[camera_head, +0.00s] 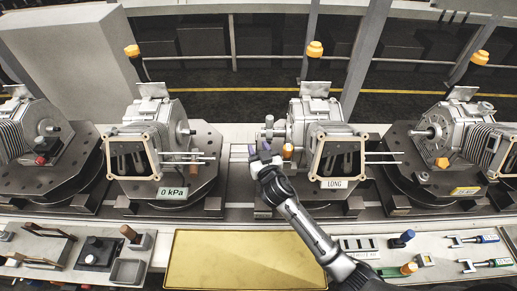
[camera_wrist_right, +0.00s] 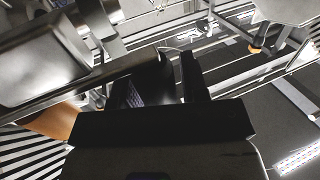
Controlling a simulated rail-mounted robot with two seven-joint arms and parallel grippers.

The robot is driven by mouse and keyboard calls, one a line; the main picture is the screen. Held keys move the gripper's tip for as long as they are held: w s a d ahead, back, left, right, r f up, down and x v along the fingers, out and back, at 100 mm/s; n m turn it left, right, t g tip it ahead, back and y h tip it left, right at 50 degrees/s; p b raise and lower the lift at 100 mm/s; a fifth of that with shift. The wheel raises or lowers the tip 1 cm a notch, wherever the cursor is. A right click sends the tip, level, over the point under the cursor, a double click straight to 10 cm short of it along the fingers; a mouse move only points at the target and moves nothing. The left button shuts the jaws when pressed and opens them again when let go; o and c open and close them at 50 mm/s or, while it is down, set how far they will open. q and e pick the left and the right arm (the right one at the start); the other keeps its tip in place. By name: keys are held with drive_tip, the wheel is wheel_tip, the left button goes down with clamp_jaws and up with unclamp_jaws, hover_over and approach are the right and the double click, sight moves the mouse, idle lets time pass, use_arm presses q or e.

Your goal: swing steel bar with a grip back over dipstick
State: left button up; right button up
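My right gripper (camera_head: 259,149) is at the left side of the engine with the LONG label (camera_head: 320,140). Its two fingertips show apart, with nothing seen between them. The gripper also shows in the right wrist view (camera_wrist_right: 178,78), dark and close to metal parts. An orange-brown grip (camera_head: 288,151) stands just right of the fingertips in the head view; I see no hold on it. An orange-brown part (camera_wrist_right: 52,118) lies left of the gripper in the wrist view. The steel bar and the dipstick cannot be told apart surely from nearby metal. My left gripper is not in view.
Other engines stand left (camera_head: 150,130) and right (camera_head: 460,135) on dark fixtures. Black posts with orange caps (camera_head: 315,49) rise behind them. A yellow mat (camera_head: 245,262) lies in front, with tools and holders on both sides. Thin rods (camera_head: 383,158) jut from the LONG engine's right side.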

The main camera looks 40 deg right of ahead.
drive_tip(key=shift+o, duration=1.1)
drive_tip(key=shift+s+a, duration=0.1)
drive_tip(key=v, duration=1.3)
drive_tip(key=shift+s+b, duration=0.3)
drive_tip(key=shift+b, duration=0.05)
drive_tip(key=shift+a, duration=0.1)
